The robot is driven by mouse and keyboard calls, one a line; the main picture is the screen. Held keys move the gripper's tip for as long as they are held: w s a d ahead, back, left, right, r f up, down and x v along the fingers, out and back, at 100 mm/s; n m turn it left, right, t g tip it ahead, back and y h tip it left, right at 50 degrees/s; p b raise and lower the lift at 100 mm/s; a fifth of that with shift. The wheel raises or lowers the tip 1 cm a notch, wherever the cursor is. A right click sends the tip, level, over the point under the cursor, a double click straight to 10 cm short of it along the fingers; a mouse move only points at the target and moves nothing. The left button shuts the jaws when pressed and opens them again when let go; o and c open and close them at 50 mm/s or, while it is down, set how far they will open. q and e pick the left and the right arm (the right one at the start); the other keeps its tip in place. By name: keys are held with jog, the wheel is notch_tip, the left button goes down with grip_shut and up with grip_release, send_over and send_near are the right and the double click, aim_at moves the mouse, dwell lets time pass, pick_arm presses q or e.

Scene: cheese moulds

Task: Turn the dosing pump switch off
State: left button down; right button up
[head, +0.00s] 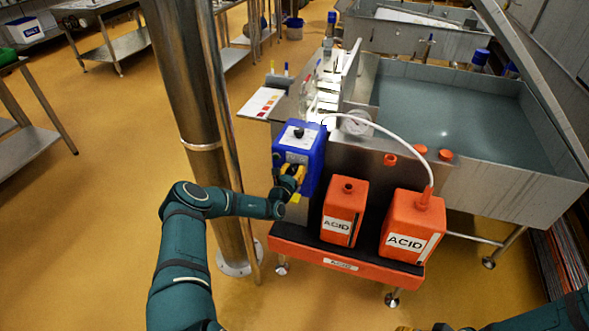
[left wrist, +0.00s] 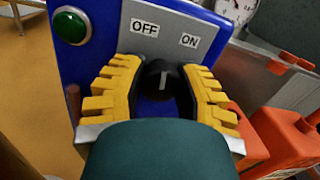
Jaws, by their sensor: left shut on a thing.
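The blue dosing pump (head: 311,143) is mounted on the steel vat's near side in the head view. In the left wrist view its grey plate (left wrist: 165,45) carries the labels OFF on the left and ON on the right. Below them is the black switch knob (left wrist: 161,79), its white mark pointing up, roughly between the labels. My left gripper (head: 290,182) is shut on the knob, its yellow fingers (left wrist: 158,92) on either side. My right gripper (head: 408,328) shows only as a sliver at the bottom edge of the head view, its fingers cut off.
A green button (left wrist: 71,27) sits left of the plate. Two orange acid canisters (head: 344,205) (head: 410,222) stand in a red tray (head: 343,263) right of the pump, with a white hose (head: 399,133) above. A steel column (head: 192,100) rises close to my left arm.

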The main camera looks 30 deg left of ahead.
pick_arm(q)
jog(key=shift+d+f+n, duration=0.1)
jog(key=shift+n, duration=1.9)
jog(key=c, duration=0.6)
grip_release()
jog(key=s+d, duration=0.2)
jog(key=s, duration=0.9)
jog(key=shift+s+d+f, duration=0.15)
jog(key=shift+s+f, duration=0.2)
jog(key=shift+f, duration=0.05)
